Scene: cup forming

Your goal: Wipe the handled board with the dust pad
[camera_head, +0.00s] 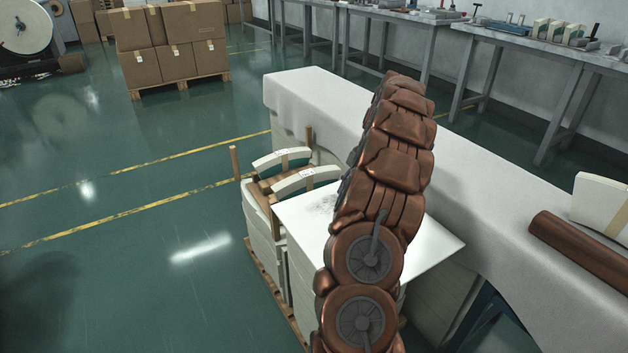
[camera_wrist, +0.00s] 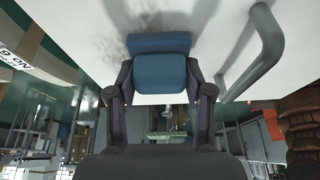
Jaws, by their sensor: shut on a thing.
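The handled board is a flat white sheet (camera_head: 302,222) in the head view, lying over a stack beside the cloth-covered table. A grey dusty smudge shows on it, partly behind my arm. In the wrist view, the white board (camera_wrist: 215,22) fills the top, with a grey bar handle (camera_wrist: 262,55) at the right and a dark smudge at upper left. The blue dust pad (camera_wrist: 160,72) sits between the two fingers of my gripper (camera_wrist: 158,84), which is shut on it. The pad is at the board's face; whether it touches is unclear. My arm hides the gripper in the head view.
A long table with a white cloth (camera_head: 325,92) runs behind the board. Stacked pale curved pieces (camera_head: 283,158) with wooden posts stand left of it. A brown roll (camera_head: 580,250) lies at right. Cartons (camera_head: 172,62) stand on a far pallet. The green floor at left is clear.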

